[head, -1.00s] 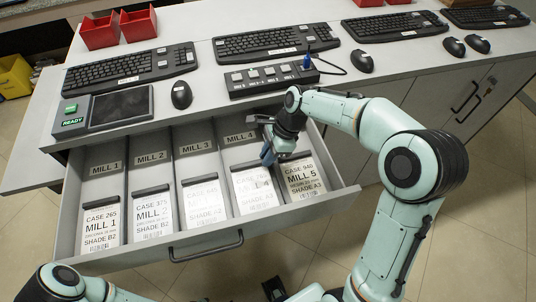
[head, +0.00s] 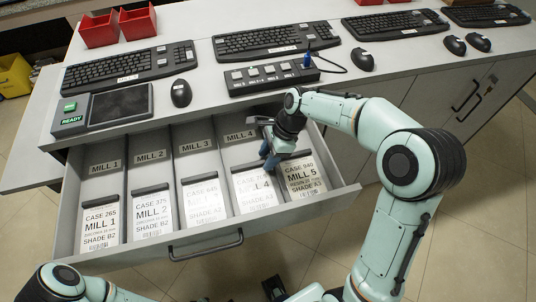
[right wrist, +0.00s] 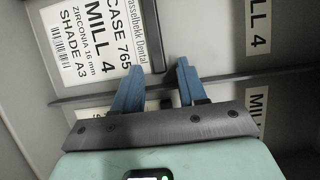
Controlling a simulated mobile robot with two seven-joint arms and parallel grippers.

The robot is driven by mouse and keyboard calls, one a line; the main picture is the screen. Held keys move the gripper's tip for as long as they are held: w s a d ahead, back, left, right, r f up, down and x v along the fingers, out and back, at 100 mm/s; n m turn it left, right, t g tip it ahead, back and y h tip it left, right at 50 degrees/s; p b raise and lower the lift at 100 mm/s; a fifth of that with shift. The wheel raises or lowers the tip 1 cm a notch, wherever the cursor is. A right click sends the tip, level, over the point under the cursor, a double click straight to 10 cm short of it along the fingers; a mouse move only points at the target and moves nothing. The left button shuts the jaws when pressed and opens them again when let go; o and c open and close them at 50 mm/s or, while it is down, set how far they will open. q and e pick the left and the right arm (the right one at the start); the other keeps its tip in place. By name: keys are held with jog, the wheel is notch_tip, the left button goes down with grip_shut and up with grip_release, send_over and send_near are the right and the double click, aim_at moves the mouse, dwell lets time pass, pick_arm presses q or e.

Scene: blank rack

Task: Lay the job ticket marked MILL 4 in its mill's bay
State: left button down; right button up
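The MILL 4 ticket (head: 256,190), white with a dark bar along its top edge, lies in the MILL 4 bay (head: 239,150) of the open drawer. The ticket also shows in the right wrist view (right wrist: 98,40), reading CASE 765, SHADE A3. My right gripper (head: 267,163) is down in that bay by the ticket's top end. In the right wrist view its blue fingers (right wrist: 160,66) are apart, with the end of the dark bar showing between their tips. Whether a finger touches the bar I cannot tell.
The drawer (head: 205,243) has walled bays; tickets MILL 1 (head: 100,220), MILL 2 (head: 152,213), MILL 3 (head: 203,203) and MILL 5 (head: 303,178) lie in theirs. Low dividers (right wrist: 215,82) flank the gripper. Keyboards and a button box (head: 267,77) stand on the counter behind.

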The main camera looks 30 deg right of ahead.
jog(key=shift+r, duration=0.1)
jog(key=shift+r, duration=0.35)
pick_arm(q)
jog(key=shift+w+r+p, duration=0.35)
jog(key=shift+r+p, duration=0.2)
jog(key=shift+r, duration=0.1)
jog(key=shift+w+r+p, duration=0.3)
jog(key=shift+r+p, duration=0.2)
jog(key=shift+r, duration=0.1)
pick_arm(e)
jog(key=v, duration=1.2)
jog(key=shift+r, duration=0.15)
pick_arm(q)
jog(key=shift+s, duration=0.1)
pick_arm(e)
jog(key=shift+s, duration=0.1)
